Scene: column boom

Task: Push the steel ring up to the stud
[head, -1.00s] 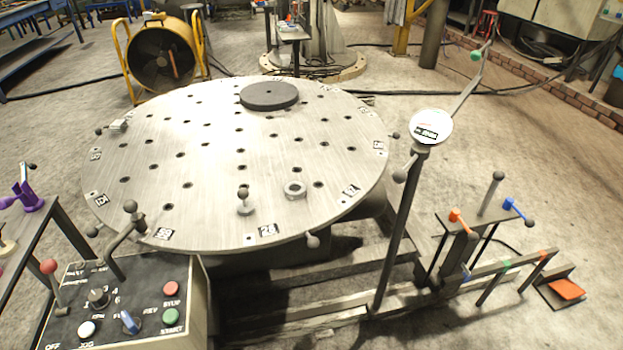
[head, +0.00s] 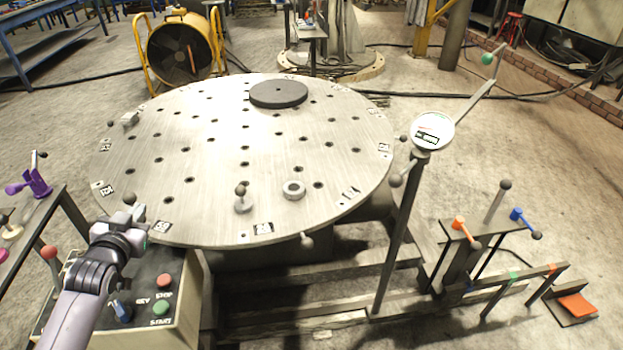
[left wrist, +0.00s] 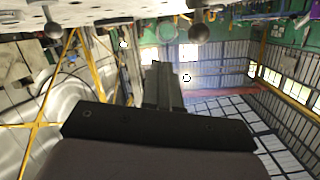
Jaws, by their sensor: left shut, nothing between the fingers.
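The steel ring (head: 293,190) lies flat on the round drilled steel table (head: 215,150), near its front edge. A short stud with a dark ball top (head: 242,202) stands upright to the left of the ring, with a gap between them. My left gripper (head: 133,213) is at the table's front left edge, above the control box, shut and empty, well left of the stud and ring. In the left wrist view its dark fingers (left wrist: 163,85) are together, and neither ring nor stud can be made out there. My right gripper is not in view.
A dark disc (head: 279,94) lies at the table's back. A small block (head: 130,119) sits at its left rim. A post with a round dial (head: 433,131) stands beside the right edge. The control box (head: 165,300) is below my left arm. The table around the ring is mostly clear.

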